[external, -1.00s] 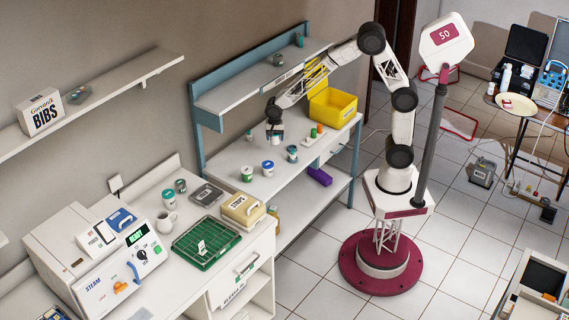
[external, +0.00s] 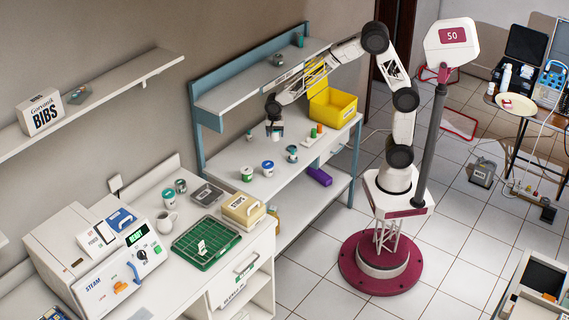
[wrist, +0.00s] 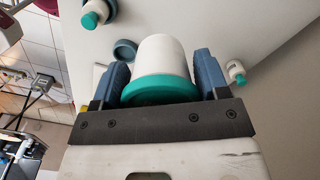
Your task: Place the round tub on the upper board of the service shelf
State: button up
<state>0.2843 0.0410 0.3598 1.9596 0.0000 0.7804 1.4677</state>
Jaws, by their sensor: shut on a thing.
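A round white tub (wrist: 165,62) with a green lid sits between the two blue fingers of my gripper (wrist: 165,85) in the wrist view. The fingers press on it from both sides.
The upper board holds a small dark green container (external: 299,40) and a small item near its middle; its left part is clear. A white-and-green tub (external: 247,174), a blue-lidded tub (external: 268,168) and a yellow bin (external: 333,106) stand on the worktop.

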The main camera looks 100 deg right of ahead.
notch_tip(320, 180, up, 39)
jog(key=w+a, duration=0.1)
jog(key=w, duration=0.6)
jog(key=shift+s+a+f, duration=0.1)
jog(key=shift+a+f, duration=0.05)
jog(key=shift+f, duration=1.85)
jog(key=w+d, duration=0.1)
jog(key=w, duration=0.4)
jog(key=w+d+f, duration=0.1)
jog(key=w, duration=0.4)
jog(key=w+d, duration=0.1)
jog(key=w, duration=0.4)
jog(key=shift+w+d+f, duration=0.25)
jog(key=shift+d, duration=0.1)
jog(key=shift+f, duration=0.1)
jog(key=shift+f, duration=1.7)
